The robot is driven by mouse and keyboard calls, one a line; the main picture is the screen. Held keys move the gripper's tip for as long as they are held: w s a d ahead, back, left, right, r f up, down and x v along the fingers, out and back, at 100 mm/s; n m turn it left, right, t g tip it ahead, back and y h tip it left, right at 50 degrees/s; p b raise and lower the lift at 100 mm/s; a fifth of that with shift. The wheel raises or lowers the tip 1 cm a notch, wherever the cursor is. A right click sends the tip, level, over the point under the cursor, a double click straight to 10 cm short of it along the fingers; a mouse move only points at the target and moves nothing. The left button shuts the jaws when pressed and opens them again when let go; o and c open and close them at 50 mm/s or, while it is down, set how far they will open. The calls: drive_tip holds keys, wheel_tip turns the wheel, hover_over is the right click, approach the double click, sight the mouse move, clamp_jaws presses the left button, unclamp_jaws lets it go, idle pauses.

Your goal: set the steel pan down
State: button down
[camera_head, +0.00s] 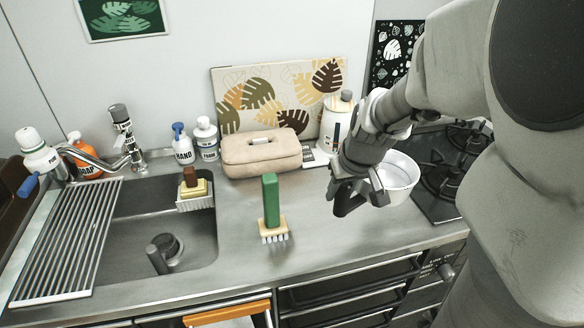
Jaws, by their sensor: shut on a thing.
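The steel pan (399,178) is a round, light, open vessel at the right of the counter, with its open top facing up. It is partly hidden behind my gripper (360,200), which comes in from the upper right. My gripper is shut on the pan at its left side. The grasped part is mostly covered by the dark fingers. I cannot tell whether the pan's underside touches the counter or is a little above it.
The black gas stove (437,180) lies just right of the pan. A green-handled brush (271,205) stands on the counter (330,235), left of my gripper. A beige case (262,152) and a white bottle (333,125) stand behind. The sink (145,215) is left.

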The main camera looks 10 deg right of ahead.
drive_tip(key=shift+w+a+f+b, duration=0.15)
drive_tip(key=shift+w+a+f, duration=0.75)
drive_tip(key=shift+w+f, duration=0.9)
drive_tip(key=shift+w+a+f+b, duration=0.2)
drive_tip(key=shift+w+a+f, duration=0.75)
drive_tip(key=shift+w+f, duration=0.8)
drive_tip(key=shift+w+a+f+b, duration=0.15)
drive_tip(key=shift+w+a+f, duration=0.75)
drive_tip(key=shift+w+f, duration=0.85)
drive_tip(key=shift+s+f, duration=0.1)
drive_tip(key=shift+f, duration=0.05)
drive_tip(key=shift+f, duration=0.2)
drive_tip(key=c, duration=0.5)
unclamp_jaws()
drive_tip(key=shift+r, duration=0.1)
